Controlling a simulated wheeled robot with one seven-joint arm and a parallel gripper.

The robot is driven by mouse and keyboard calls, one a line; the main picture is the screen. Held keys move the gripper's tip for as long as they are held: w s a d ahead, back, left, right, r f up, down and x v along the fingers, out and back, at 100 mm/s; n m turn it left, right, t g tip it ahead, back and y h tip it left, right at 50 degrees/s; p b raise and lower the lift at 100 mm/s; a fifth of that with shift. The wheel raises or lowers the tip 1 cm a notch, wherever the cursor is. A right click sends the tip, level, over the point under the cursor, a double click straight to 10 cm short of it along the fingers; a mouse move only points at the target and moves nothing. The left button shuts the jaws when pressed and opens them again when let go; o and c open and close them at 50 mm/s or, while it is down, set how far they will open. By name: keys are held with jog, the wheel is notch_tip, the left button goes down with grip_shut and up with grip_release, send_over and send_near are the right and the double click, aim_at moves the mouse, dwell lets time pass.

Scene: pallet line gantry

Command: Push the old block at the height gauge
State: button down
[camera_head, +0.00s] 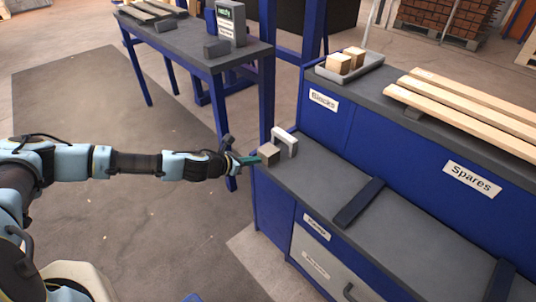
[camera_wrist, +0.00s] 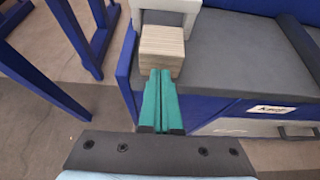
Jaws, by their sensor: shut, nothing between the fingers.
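The old block (camera_head: 270,154), a small greyish-brown wooden cube, sits at the left end of the grey worktop (camera_head: 325,183). In the wrist view the block (camera_wrist: 161,48) stands straight ahead of my fingers, showing a layered wood face. The height gauge (camera_head: 286,142), a pale upright arch, stands right behind the block; in the wrist view the gauge (camera_wrist: 192,8) frames the block's far end, and I cannot tell how far in the block is. My gripper (camera_head: 257,160), with green fingers, is shut and empty. Its tips (camera_wrist: 161,72) are at the block's near face; contact is unclear.
Dark raised strips (camera_head: 359,203) cross the worktop to the right. A higher shelf behind holds a grey tray (camera_head: 349,72) with two wooden blocks and several planks (camera_head: 470,100). A blue-legged table (camera_head: 180,38) stands at the back left. Open floor lies left of the worktop.

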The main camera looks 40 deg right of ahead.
aim_at(263, 152)
jog(key=shift+s+d+b, duration=0.15)
jog(key=shift+d+b, duration=0.6)
jog(key=shift+d, duration=2.25)
jog(key=a, duration=0.6)
jog(key=shift+p, duration=0.4)
jog(key=shift+w, duration=0.2)
jog(key=a+r+p, duration=0.4)
jog(key=r+p, duration=0.4)
jog(key=r, duration=0.2)
jog(key=shift+w, duration=0.1)
dwell(0.4)
